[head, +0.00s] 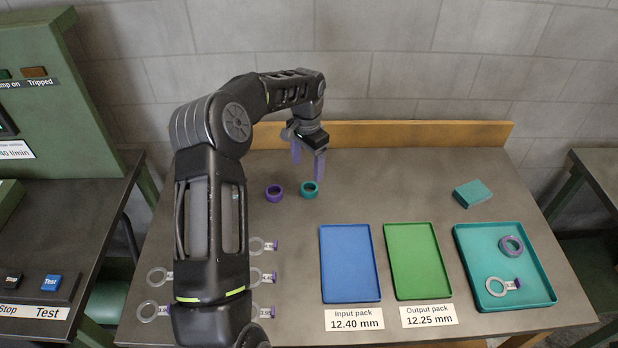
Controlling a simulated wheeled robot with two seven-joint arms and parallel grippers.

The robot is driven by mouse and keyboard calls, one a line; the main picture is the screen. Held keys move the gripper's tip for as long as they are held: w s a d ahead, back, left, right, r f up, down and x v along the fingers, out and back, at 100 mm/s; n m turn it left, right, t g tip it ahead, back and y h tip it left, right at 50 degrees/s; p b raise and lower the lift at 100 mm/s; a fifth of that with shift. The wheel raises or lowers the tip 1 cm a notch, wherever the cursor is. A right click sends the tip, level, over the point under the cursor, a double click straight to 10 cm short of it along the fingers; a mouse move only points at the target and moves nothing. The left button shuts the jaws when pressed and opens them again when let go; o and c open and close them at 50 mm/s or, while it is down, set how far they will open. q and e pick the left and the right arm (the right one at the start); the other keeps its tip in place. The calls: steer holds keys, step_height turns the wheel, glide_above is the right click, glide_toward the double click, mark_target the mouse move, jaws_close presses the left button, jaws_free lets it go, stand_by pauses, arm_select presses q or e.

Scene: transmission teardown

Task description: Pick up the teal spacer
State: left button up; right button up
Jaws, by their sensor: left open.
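The teal spacer (309,190) is a short ring lying on the grey table, a little left of the table's middle. A purple ring (274,193) lies just to its left, apart from it. My left gripper (307,165) is open with its purple fingers pointing down, above and slightly behind the teal spacer. Nothing shows between its fingers. The exact height of the fingertips over the table is hard to tell. My right gripper is not in view.
A blue tray (348,265) and a green tray (417,262) stand empty. A teal tray (503,232) holds a purple ring and a tagged ring. A teal block (472,194) lies behind it. Several tagged rings lie at left, partly behind my arm. A wooden ledge (420,133) edges the back.

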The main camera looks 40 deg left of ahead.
mark_target(310, 185)
arm_select(q)
steer(key=shift+s+d+f, duration=0.15)
steer(key=shift+f, duration=1.05)
steer(key=f+b, duration=0.1)
steer(key=f, duration=0.2)
steer(key=f+b, duration=0.1)
steer(key=shift+d+f+b, duration=0.2)
steer(key=shift+d+b, duration=0.1)
steer(key=shift+b, duration=0.05)
steer(key=shift+f, duration=0.5)
steer(key=shift+r, duration=0.1)
jaws_close()
